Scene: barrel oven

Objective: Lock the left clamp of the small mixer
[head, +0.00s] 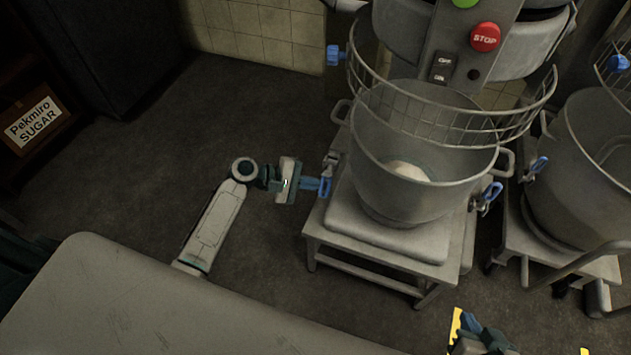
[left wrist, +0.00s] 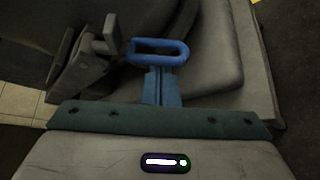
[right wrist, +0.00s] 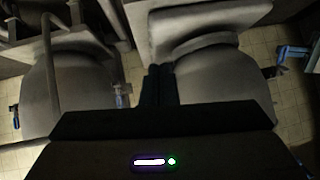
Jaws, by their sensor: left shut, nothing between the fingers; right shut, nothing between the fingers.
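The small mixer's bowl (head: 420,165) stands on its grey base beneath the wire guard. The left clamp has a blue loop handle (head: 325,188) hanging below a metal latch (head: 330,162) on the bowl's left side. In the left wrist view the blue loop (left wrist: 160,52) lies just beyond the fingertips of my left gripper (left wrist: 162,74). My left gripper (head: 316,184) is shut and empty beside the handle; I cannot tell whether they touch. My right gripper (right wrist: 158,70) is shut and empty, low at the front right in the head view.
The right clamp (head: 490,194) has a blue handle. A second mixer bowl (head: 600,150) stands close on the right. A pale surface (head: 150,300) fills the front left. A sugar box (head: 30,120) is at the far left. Floor left of the mixer is clear.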

